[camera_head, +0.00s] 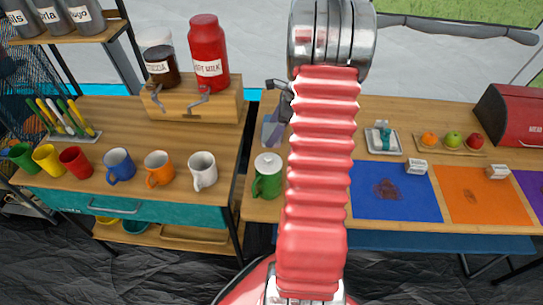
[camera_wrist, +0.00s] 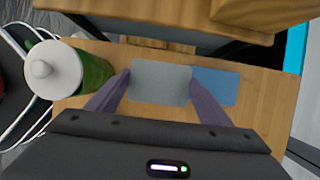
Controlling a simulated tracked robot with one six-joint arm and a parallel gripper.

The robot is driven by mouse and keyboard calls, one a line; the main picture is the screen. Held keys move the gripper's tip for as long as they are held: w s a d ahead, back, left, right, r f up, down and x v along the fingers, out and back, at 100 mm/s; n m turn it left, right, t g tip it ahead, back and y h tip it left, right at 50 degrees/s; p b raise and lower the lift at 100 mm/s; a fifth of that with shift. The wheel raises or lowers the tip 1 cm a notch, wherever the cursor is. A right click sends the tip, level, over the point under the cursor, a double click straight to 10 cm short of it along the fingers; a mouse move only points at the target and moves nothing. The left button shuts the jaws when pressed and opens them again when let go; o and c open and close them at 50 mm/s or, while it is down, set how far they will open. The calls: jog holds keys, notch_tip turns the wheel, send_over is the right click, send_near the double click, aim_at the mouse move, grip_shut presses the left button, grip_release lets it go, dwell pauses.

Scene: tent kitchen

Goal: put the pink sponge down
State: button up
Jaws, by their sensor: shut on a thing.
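No pink sponge shows in either view. My gripper (camera_wrist: 160,78) has its two dark purple fingers pressed to either side of a flat grey rectangular piece (camera_wrist: 160,84), which fills the space between the fingertips. In the wrist view it is over the wooden counter (camera_wrist: 265,110); I cannot tell whether it touches the wood. A blue flat rectangle (camera_wrist: 217,87) lies just right of the right finger. In the head view my gripper (camera_head: 280,98) is partly hidden behind my red arm, with a blue-grey patch (camera_head: 271,132) below it.
A green pot with a white lid (camera_wrist: 52,70) stands close left of my gripper; it also shows in the head view (camera_head: 267,180). A wooden dispenser stand (camera_head: 195,103) with two jars is to the left. Several cups line the left counter. Blue (camera_head: 410,203) and orange (camera_head: 465,208) mats lie right.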

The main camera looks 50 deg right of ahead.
jog(key=shift+s+f, duration=0.15)
jog(key=shift+f, duration=2.9)
jog(key=shift+f, duration=0.1)
jog(key=shift+f, duration=1.8)
jog(key=o, duration=0.8)
jog(key=shift+o, duration=0.3)
jog(key=v, duration=1.2)
